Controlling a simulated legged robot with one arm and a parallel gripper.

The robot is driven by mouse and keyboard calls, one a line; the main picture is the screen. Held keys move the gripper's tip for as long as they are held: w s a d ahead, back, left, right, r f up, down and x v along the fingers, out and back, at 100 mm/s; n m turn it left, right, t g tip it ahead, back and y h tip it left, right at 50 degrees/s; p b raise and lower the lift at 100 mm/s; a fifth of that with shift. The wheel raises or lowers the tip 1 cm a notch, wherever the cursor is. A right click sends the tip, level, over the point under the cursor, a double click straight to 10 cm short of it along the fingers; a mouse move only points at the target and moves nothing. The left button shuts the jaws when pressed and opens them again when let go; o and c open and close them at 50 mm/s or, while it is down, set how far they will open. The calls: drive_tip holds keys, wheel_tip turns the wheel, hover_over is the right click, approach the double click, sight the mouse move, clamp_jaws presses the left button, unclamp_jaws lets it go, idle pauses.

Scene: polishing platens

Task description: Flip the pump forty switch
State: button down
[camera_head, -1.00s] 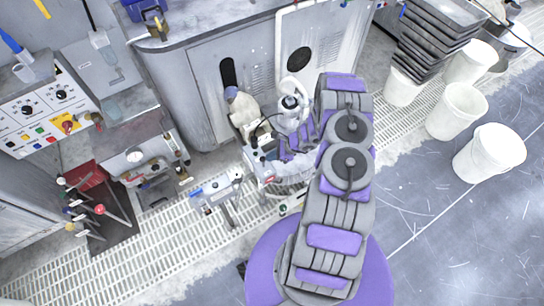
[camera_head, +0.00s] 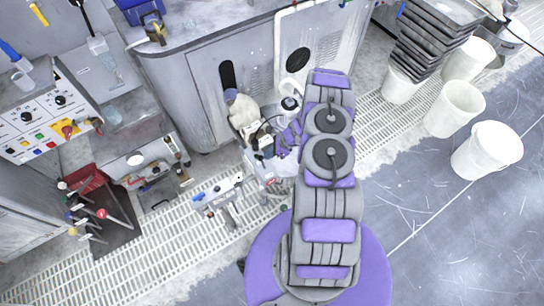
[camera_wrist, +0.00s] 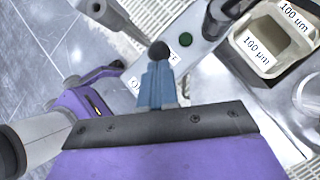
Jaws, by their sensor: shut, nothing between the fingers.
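In the wrist view my gripper (camera_wrist: 158,66) has its blue-grey fingers together, with nothing held between them. A black ball-shaped knob (camera_wrist: 159,49), which looks like the switch's tip, shows just beyond the fingertips. I cannot tell whether the fingers touch it. White labels beside the fingers are partly covered, and I cannot read a pump number. In the head view my folded arm hides most of the gripper and the panel area.
Square containers (camera_wrist: 257,47) marked 100 µm stand right of the panel in the wrist view. In the head view a grey cabinet (camera_head: 190,95) stands behind, a small bench unit (camera_head: 218,194) lies left, and white buckets (camera_head: 486,150) stand right. The floor (camera_head: 450,230) at lower right is clear.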

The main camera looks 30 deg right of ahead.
drive_tip(key=shift+w+f, duration=0.1)
drive_tip(key=shift+w, duration=0.6)
drive_tip(key=shift+s, duration=0.1)
